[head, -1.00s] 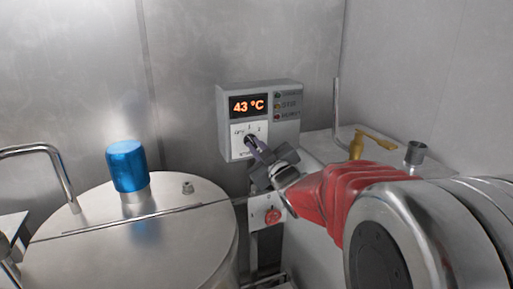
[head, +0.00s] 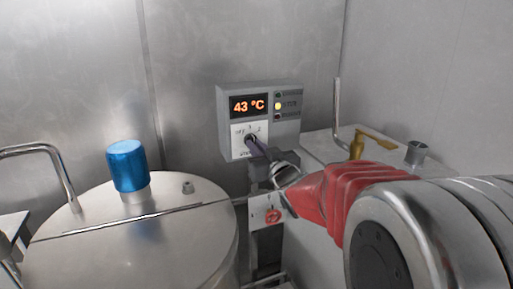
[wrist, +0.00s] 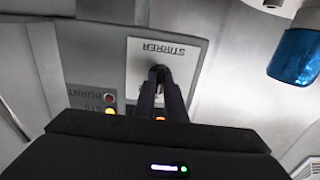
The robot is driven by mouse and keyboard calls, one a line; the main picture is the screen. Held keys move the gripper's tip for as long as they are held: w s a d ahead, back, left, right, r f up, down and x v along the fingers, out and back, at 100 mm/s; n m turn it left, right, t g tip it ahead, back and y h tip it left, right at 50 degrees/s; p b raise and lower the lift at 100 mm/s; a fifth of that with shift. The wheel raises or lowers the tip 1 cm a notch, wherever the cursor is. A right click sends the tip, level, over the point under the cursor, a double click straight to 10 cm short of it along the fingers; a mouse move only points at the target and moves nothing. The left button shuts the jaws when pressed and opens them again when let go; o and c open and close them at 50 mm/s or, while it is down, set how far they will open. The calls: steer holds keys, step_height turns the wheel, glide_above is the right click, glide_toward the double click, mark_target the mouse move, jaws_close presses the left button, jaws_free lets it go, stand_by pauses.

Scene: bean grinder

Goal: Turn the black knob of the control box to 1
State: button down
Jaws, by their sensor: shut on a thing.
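The control box (head: 288,136) is a grey box on the metal back wall, with a display reading 43 °C. A white plate below the display bears position marks and the black knob (head: 250,140). The yellow middle lamp on the box is lit. My gripper (head: 254,145) reaches in from the right, and its fingers are shut on the knob. In the wrist view the plate appears upside down with the word STIRRER, and the knob (wrist: 158,74) sits between the fingertips. The fingers hide part of the knob, so its exact pointing is hard to read.
A round steel vessel lid (head: 160,235) with a blue cap (head: 127,165) stands at the left. A red button on a white plate (head: 271,213) is just below my gripper. A brass valve handle (head: 370,140) and short pipe (head: 416,152) are at the right.

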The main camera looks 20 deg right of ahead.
steer(key=shift+f, duration=0.1)
steer(key=c, duration=1.8)
jaws_free()
steer(key=shift+s, duration=0.1)
steer(key=s, duration=1.3)
steer(key=shift+s, duration=0.35)
